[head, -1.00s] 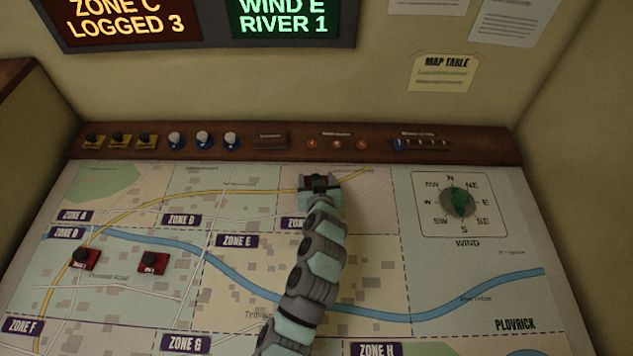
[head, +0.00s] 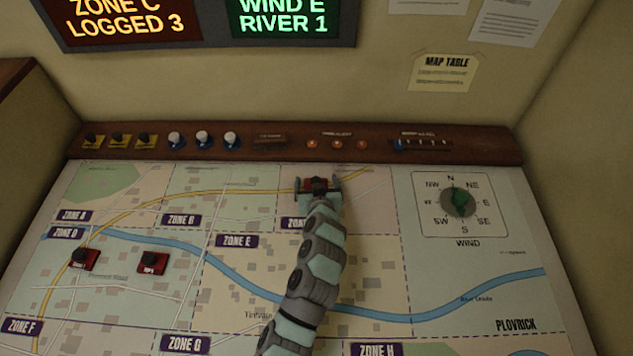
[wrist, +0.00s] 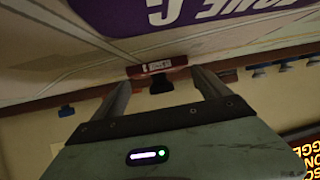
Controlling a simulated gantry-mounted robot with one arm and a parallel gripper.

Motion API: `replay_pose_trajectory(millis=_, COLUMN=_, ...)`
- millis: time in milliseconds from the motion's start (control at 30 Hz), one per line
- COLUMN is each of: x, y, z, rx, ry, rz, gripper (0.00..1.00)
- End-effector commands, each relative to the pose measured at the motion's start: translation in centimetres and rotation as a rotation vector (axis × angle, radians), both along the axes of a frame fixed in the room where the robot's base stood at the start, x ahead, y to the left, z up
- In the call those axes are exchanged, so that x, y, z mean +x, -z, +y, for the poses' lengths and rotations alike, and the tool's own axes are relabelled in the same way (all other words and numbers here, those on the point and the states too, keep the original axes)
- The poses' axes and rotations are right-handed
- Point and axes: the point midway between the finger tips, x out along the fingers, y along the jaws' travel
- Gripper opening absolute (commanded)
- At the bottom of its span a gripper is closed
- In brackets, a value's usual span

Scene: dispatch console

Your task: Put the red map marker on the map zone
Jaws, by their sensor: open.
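A red map marker (head: 309,184) with a black knob lies on the map in the zone marked C, near its upper edge. It also shows in the wrist view (wrist: 148,69), resting on the map surface near the purple zone label (wrist: 190,12). My gripper (head: 319,187) is over it with its jaws open, one finger on either side of the marker. In the wrist view the fingers (wrist: 162,80) stand apart, with gaps beside the black knob. My arm covers part of the zone C label in the head view.
Two more red markers (head: 84,260) (head: 153,262) lie in zone D at the left. A wind dial (head: 460,203) is set at the right. A wooden panel (head: 370,146) with knobs and switches runs behind the map.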

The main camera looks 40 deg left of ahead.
Motion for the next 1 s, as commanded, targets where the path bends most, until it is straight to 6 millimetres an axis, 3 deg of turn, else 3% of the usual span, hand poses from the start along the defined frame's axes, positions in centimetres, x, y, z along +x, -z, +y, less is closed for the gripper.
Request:
replay_pose_trajectory(millis=267, x=-1.3, y=-1.4, z=-1.6, rx=0.002, ry=0.003, rz=-0.004, gripper=0.86)
replay_pose_trajectory(millis=700, x=-5.9, y=-4.5, z=-6.6, rx=0.0, ry=0.002, rz=-0.001, gripper=0.86)
replay_pose_trajectory(millis=1000, x=-7.3, y=-5.4, z=-8.0, rx=0.001, ry=0.0, rz=-0.001, gripper=0.86)
